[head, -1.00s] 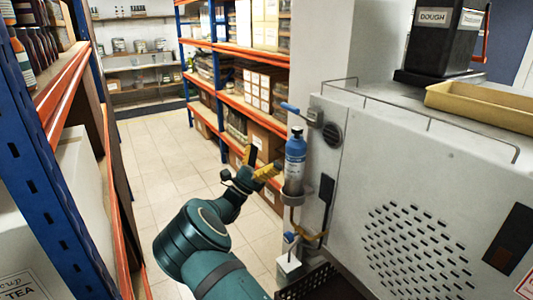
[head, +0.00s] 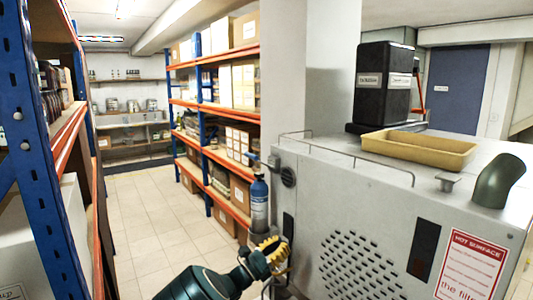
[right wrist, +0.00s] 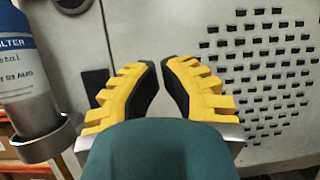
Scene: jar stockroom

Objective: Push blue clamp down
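The blue clamp (head: 252,157) shows in the head view as a small blue lever on a grey bracket at the top left of the grey machine, just above the blue-and-grey cylinder (head: 259,205). My right gripper (head: 277,246) is below and slightly right of the cylinder, in front of the machine's side, apart from the clamp. In the right wrist view its yellow fingers (right wrist: 160,64) almost meet at the tips, with nothing between them. The cylinder and its ring holder (right wrist: 48,140) are at the left there; the blue lever is not visible. My left gripper is out of view.
The machine (head: 330,185) fills the right side, with a yellow tray (head: 418,147) and a black dispenser (head: 383,85) on top. Orange-and-blue shelving stands at the left and behind. The tiled aisle floor (head: 140,215) is clear.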

